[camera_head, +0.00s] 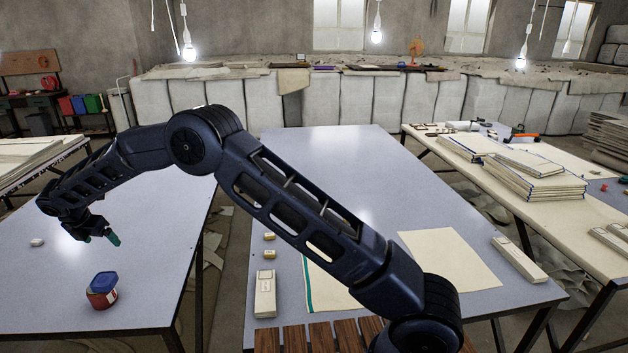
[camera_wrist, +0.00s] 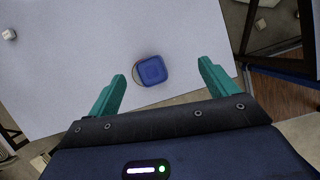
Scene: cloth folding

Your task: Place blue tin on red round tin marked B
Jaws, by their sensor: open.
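The blue tin (camera_head: 104,281) rests on top of the red round tin (camera_head: 101,299) near the front of the left table. The red tin has a pale label; I cannot read its letter. The blue tin looks slightly off-centre on it. My gripper (camera_head: 100,236) is above and behind the tins, apart from them, with its teal fingers open and empty. In the wrist view the blue tin (camera_wrist: 152,71) shows from above, between the fingertips in the picture. It hides nearly all of the red tin there.
A small white object (camera_head: 37,242) lies on the left table (camera_head: 160,240), which is otherwise mostly clear. The middle table (camera_head: 335,160) holds cloth (camera_head: 452,265), a long pale box (camera_head: 265,293) and two small blocks. Stacked folded cloth (camera_head: 525,175) sits on the right table.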

